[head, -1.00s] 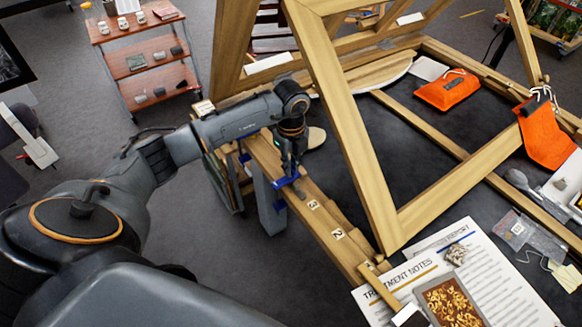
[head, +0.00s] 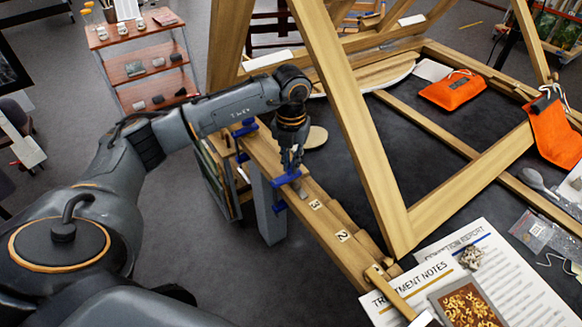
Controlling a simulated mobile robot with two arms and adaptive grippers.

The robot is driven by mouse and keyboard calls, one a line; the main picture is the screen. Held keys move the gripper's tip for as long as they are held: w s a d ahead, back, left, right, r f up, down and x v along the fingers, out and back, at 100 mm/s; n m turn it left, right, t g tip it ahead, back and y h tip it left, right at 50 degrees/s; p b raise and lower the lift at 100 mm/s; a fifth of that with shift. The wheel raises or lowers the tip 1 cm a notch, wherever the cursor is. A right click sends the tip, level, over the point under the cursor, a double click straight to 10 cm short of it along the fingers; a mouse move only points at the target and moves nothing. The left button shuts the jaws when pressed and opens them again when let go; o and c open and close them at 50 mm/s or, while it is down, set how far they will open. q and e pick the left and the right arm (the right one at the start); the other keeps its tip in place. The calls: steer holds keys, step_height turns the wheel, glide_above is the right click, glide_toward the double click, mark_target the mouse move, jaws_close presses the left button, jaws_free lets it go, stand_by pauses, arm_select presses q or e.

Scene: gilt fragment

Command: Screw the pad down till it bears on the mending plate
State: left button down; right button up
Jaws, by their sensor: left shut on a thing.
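My left gripper (head: 291,162) points down over the wooden rail and is shut on the upper part of a blue clamp (head: 287,178). The clamp sits on the rail (head: 335,250), with a blue part at the rail's near side. The pad under the clamp is hidden or too small to make out. A small grey patch (head: 302,193) beside the clamp may be the mending plate. I cannot tell whether the pad touches it. A second blue clamp (head: 243,128) is farther up the rail. My right gripper is not in view.
Slanted wooden beams (head: 352,130) rise close to the right of my left gripper. Number tags (head: 315,204) lie on the rail. Printed notes (head: 480,275) and orange bags (head: 452,90) are on the dark table. A shelf cart (head: 140,62) stands at the back left.

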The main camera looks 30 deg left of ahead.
arm_select(q)
steer(key=m+b, duration=0.2)
steer(key=m, duration=0.1)
steer(key=shift+f+m, duration=0.15)
steer(key=shift+m, duration=0.25)
steer(key=m+b, duration=0.3)
steer(key=m, duration=0.1)
steer(key=m+b, duration=0.2)
steer(key=m, duration=0.2)
steer(key=shift+m, duration=0.4)
steer(key=shift+m+b, duration=0.6)
steer(key=shift+m, duration=1.1)
steer(key=shift+r+m, duration=0.2)
steer(key=shift+m, duration=0.1)
steer(key=c, duration=1.4)
jaws_free()
